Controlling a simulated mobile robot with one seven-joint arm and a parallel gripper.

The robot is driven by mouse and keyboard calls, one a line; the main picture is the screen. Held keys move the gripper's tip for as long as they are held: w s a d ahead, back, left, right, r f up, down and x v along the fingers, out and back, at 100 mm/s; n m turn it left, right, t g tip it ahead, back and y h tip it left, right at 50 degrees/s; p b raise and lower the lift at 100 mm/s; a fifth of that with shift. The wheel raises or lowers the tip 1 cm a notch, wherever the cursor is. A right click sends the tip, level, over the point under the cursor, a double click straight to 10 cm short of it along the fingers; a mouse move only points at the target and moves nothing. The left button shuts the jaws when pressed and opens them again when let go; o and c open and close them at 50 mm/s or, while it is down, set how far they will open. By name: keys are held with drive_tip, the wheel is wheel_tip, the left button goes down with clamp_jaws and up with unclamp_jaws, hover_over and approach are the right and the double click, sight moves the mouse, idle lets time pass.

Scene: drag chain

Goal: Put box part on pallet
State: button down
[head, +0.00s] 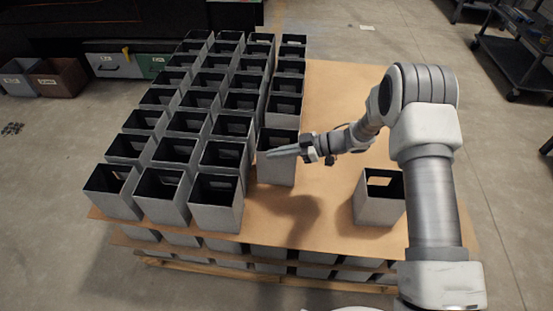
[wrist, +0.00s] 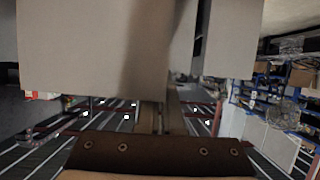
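Grey open-topped box parts stand in rows on a brown sheet on the pallet (head: 330,95) in the head view. My gripper (head: 276,153) reaches in from the right, and its pale fingers overlap the front face of a grey box (head: 276,175) at the near end of the rightmost row. I cannot tell whether the fingers touch or grip this box. Another grey box (head: 379,212) stands alone at the right, below my forearm. In the wrist view, a large pale box face (wrist: 80,50) fills the upper part; the fingertips are not clear there.
Filled rows of boxes (head: 217,207) lie left of my gripper. The sheet is bare behind my wrist and between the gripper and the lone box. Dark carts (head: 520,60) stand at the far right, and bins (head: 57,80) at the far left.

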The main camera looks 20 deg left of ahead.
drive_tip(key=shift+f, duration=0.7)
drive_tip(key=c, duration=1.1)
unclamp_jaws()
drive_tip(key=shift+o, duration=0.2)
